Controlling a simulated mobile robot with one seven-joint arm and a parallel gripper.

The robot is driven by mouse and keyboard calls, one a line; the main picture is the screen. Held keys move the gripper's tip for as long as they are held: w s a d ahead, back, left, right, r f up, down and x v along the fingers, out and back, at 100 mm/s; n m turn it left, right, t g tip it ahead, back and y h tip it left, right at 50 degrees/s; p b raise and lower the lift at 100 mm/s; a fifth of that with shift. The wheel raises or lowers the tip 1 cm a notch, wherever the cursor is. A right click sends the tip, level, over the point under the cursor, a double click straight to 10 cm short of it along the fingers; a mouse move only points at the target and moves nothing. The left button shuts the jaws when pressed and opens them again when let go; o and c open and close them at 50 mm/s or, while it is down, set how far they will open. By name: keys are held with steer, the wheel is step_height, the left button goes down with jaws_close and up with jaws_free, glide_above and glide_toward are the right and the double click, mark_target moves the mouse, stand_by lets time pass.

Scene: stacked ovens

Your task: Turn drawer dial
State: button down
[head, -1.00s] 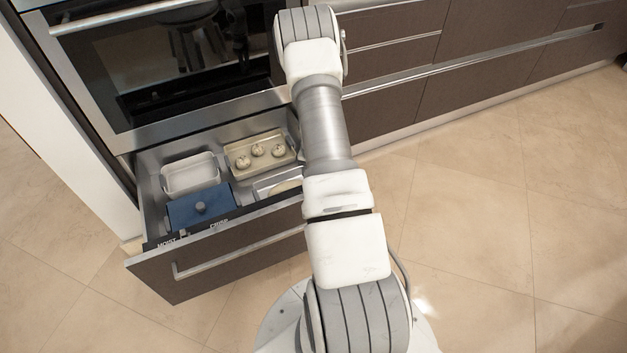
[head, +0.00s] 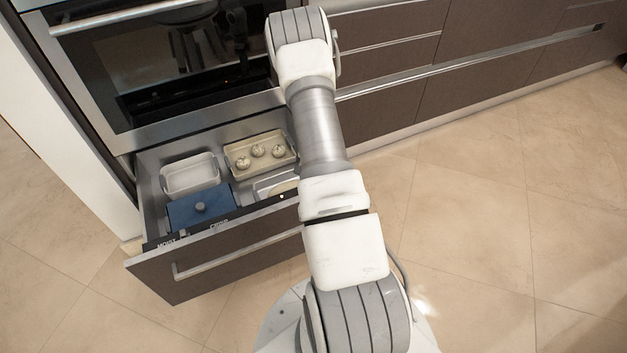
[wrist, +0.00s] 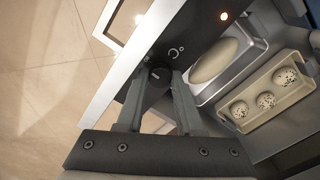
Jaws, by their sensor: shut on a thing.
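The dark round dial (wrist: 158,76) is on the top edge strip of the open drawer, beside a small curved-arrow mark, in the wrist view. My gripper (wrist: 161,75) has its two fingers on either side of the dial and is shut on it. A light line shows on the dial's face. The open drawer (head: 240,258) shows in the head view, with MOIST and CRISP labels on its top edge. My arm hides the dial and my gripper there.
In the drawer are a white dish (head: 189,176), a blue lidded box (head: 201,207) and a beige tray (head: 236,163) of round speckled things. An oval thing (wrist: 214,62) lies in a pale dish. An oven (head: 180,65) is above. The floor (head: 480,220) is clear at right.

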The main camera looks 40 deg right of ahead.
steer(key=c, duration=0.8)
jaws_free()
steer(key=shift+c, duration=0.2)
steer(key=shift+r, duration=0.1)
step_height(320, 180, up, 17)
steer(key=p, duration=0.5)
steer(key=shift+r, duration=0.15)
